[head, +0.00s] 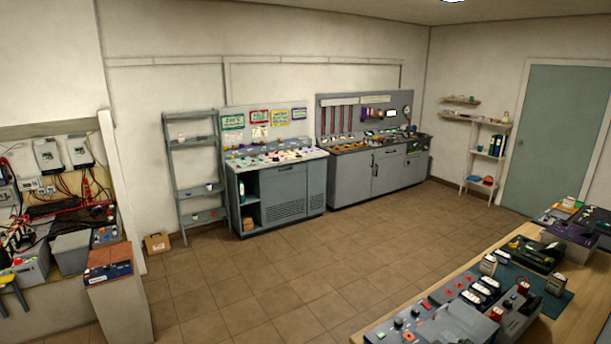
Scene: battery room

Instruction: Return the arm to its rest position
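Neither of my arms nor either gripper shows in the head view. Whether the grippers are open or shut, and where the arms are, cannot be seen. The task names no other object.
A wooden bench (577,318) with several devices and a dark mat stands at the lower right. Batteries and red cables fill an alcove at the left, beside a white pedestal (122,312). Grey cabinets (352,182) line the back wall. The tiled floor (270,275) between is clear.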

